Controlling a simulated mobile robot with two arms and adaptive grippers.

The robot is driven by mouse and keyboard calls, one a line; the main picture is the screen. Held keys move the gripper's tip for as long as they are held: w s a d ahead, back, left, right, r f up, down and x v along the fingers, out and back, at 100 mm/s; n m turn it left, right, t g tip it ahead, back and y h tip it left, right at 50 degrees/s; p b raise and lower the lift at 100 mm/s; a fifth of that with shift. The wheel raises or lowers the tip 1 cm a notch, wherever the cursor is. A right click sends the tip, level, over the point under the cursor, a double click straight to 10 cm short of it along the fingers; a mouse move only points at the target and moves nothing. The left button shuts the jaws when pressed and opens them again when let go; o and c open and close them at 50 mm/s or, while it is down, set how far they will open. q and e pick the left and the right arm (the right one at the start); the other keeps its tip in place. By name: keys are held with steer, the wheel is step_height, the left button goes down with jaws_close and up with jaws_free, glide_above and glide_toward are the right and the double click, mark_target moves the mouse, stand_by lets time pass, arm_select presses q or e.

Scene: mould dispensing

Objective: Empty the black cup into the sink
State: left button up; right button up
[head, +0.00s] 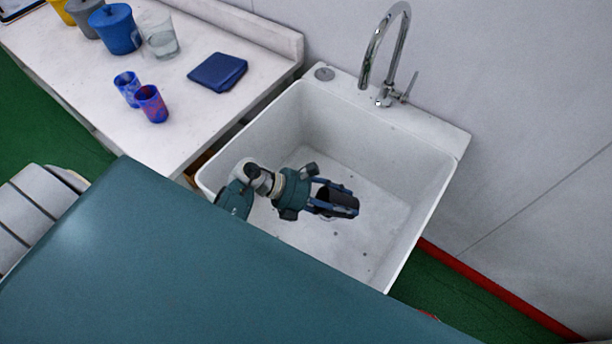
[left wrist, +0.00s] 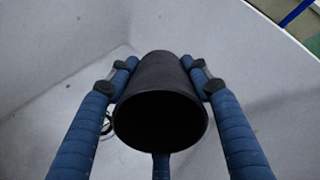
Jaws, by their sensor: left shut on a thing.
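The black cup (head: 339,202) is held by my left gripper (head: 335,198) inside the white sink (head: 435,185). In the head view the cup lies tilted on its side above the sink floor. In the left wrist view the cup (left wrist: 160,105) sits between the blue fingers of my left gripper (left wrist: 160,85), with its open mouth facing the camera. The inside of the cup is dark, so I cannot tell what is in it. Several small dark specks lie on the sink floor. My right gripper is not in view.
A chrome faucet (head: 385,55) stands at the sink's back rim. The white counter (head: 200,115) at left holds a folded blue cloth (head: 218,72), two patterned cups (head: 151,103), a clear cup (head: 160,38) and a blue pot (head: 115,30). The sink walls surround my gripper.

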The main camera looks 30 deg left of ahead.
mark_target(337, 196)
arm_select(q)
steer(key=shift+r+t+h+b, duration=0.45)
steer(key=shift+h+b, duration=0.35)
steer(key=shift+b, duration=0.75)
steer(key=shift+r+h+b, duration=0.4)
steer(key=shift+b, duration=0.25)
